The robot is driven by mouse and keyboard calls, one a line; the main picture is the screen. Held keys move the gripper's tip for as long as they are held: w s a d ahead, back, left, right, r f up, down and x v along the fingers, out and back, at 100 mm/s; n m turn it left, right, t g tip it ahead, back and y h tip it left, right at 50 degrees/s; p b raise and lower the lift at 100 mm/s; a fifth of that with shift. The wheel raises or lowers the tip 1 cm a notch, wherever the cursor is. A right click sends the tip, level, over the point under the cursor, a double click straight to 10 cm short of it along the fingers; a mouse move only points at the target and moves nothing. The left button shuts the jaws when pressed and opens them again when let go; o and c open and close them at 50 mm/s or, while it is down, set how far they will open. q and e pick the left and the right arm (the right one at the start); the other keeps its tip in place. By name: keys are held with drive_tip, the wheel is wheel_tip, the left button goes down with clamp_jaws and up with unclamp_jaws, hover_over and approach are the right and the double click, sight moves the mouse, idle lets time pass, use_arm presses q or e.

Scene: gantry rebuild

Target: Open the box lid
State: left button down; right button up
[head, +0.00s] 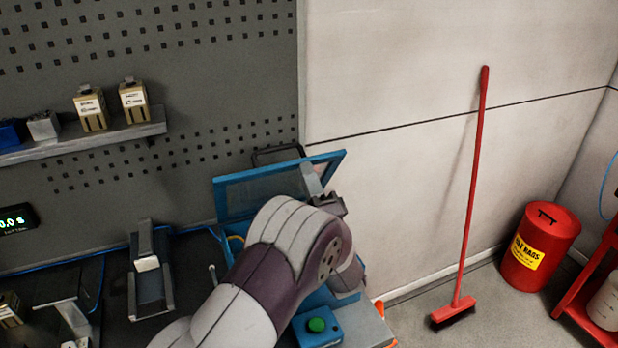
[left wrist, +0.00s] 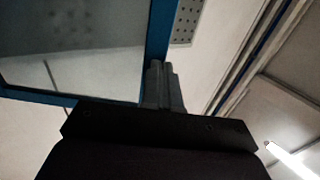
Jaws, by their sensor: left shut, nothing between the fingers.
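The box lid (head: 262,193) is a blue frame around a clear panel. It stands raised and tilted at the back of the blue box (head: 343,298), whose inside is mostly hidden by my left arm. My left gripper (head: 318,178) is shut and empty, by the right part of the lid. In the left wrist view the shut fingers (left wrist: 163,82) point up beside the lid's blue frame (left wrist: 160,38). I cannot tell whether they touch it. My right gripper is in neither view.
A blue button box with a green button (head: 317,325) sits in front of the box. A grey fixture (head: 150,280) stands on the dark bench to the left. A shelf (head: 80,143) holds small boxes. A red broom (head: 470,200) and red bin (head: 540,247) stand right.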

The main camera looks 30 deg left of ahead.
sight(298, 144)
use_arm(q)
drive_tip(key=w+a+r+p, duration=0.1)
drive_tip(key=p, duration=0.1)
drive_tip(key=w+a+r+g+h+p, duration=0.1)
drive_tip(key=r+p, duration=0.1)
drive_tip(key=p, duration=0.1)
drive_tip(key=w+a+r+h+p, duration=0.1)
drive_tip(key=a+p, duration=0.1)
drive_tip(key=shift+w+r+g+p, duration=0.2)
drive_tip(key=shift+r+g+p, duration=0.1)
drive_tip(key=shift+r+g, duration=0.1)
drive_tip(key=w+a+r+g+h+p, duration=0.1)
drive_tip(key=w+a+p, duration=0.2)
drive_tip(key=w+a, duration=0.2)
drive_tip(key=shift+a+h, duration=0.4)
